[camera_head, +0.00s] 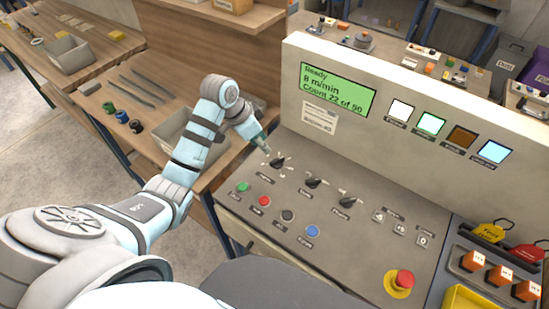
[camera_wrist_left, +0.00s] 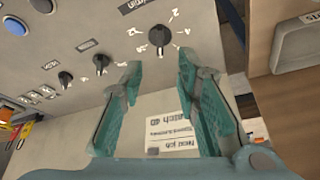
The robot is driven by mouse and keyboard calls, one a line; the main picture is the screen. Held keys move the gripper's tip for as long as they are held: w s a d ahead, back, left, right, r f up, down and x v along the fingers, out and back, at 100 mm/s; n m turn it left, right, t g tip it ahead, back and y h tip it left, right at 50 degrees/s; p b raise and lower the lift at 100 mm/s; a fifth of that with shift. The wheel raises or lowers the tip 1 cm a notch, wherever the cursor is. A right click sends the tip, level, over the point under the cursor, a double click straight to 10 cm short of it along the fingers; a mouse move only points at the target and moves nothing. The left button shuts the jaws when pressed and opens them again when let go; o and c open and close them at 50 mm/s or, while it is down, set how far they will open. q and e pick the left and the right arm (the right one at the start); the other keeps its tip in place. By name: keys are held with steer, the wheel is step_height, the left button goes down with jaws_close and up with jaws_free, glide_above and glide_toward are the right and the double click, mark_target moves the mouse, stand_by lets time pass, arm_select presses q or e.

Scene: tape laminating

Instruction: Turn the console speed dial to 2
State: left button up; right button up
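The console speed dial (camera_head: 277,161) is a black knob with white marks around it, leftmost in its row on the sloped panel. In the left wrist view the dial (camera_wrist_left: 159,36) appears upside down with numbers around it, and its exact pointer setting is hard to read. My left gripper (camera_head: 264,145) is just above and behind the dial. Its teal fingers (camera_wrist_left: 160,65) are spread apart and empty, with the dial beyond the gap between their tips, apparently not touched. The green display (camera_head: 337,90) reads "Ready, 8 m/min, Count 22 of 50". My right gripper is not in view.
Two more black knobs (camera_head: 313,183) (camera_head: 347,202) sit right of the dial. Coloured buttons (camera_head: 264,201) line the panel in front. A red emergency button (camera_head: 400,282) is at lower right. A grey bin (camera_head: 188,138) stands on the wooden bench under my left arm.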

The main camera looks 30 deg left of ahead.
mark_target(275, 160)
arm_select(q)
steer(key=x, duration=1.1)
steer(key=shift+r, duration=0.1)
steer(key=shift+s, duration=0.1)
jaws_close()
steer(key=shift+d, duration=0.1)
